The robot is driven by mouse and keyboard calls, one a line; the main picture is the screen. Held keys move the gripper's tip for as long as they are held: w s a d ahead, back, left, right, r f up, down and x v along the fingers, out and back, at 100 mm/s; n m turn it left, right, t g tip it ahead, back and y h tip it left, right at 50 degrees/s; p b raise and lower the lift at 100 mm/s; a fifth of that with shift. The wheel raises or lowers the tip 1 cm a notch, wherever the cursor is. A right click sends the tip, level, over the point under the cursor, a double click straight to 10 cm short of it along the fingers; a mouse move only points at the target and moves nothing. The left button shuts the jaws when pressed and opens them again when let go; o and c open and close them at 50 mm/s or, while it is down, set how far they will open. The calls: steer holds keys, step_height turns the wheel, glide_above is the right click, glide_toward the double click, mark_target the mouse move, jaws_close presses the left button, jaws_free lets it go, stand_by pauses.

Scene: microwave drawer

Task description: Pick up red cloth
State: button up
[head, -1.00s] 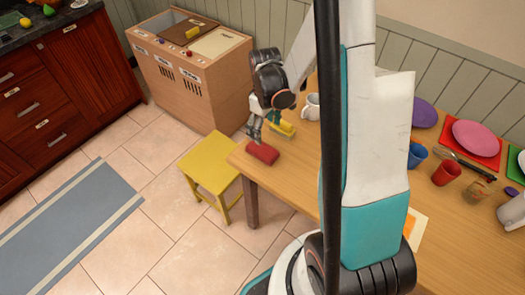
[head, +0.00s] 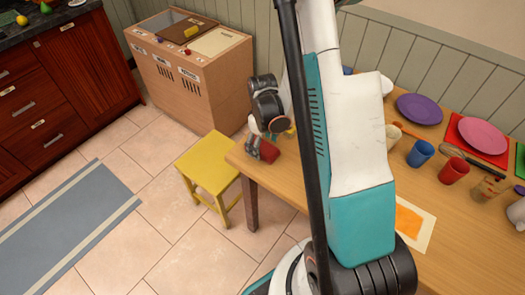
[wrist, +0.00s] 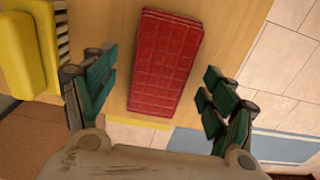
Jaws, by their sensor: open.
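The red cloth (head: 268,151) is a folded block with a grid pattern. It lies on the wooden table (head: 450,225) near its left corner. In the wrist view the cloth (wrist: 163,62) lies ahead of and between the spread fingers, touching neither. My gripper (head: 256,146) is at the cloth in the head view and partly covers it. In the wrist view my gripper (wrist: 158,95) is open and empty, with green finger pads on both sides.
A yellow brush-like object (wrist: 30,50) lies close to the left finger. A yellow stool (head: 208,165) stands beside the table's left end. Cups (head: 420,153) and plates (head: 419,109) stand to the right. A wooden cabinet (head: 190,75) stands behind the stool.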

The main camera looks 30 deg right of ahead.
mark_target(262, 147)
steer(key=c, duration=1.1)
steer(key=shift+o, duration=0.2)
steer(key=shift+r, duration=0.1)
step_height(262, 147, up, 20)
steer(key=p, duration=0.6)
steer(key=shift+p, duration=0.35)
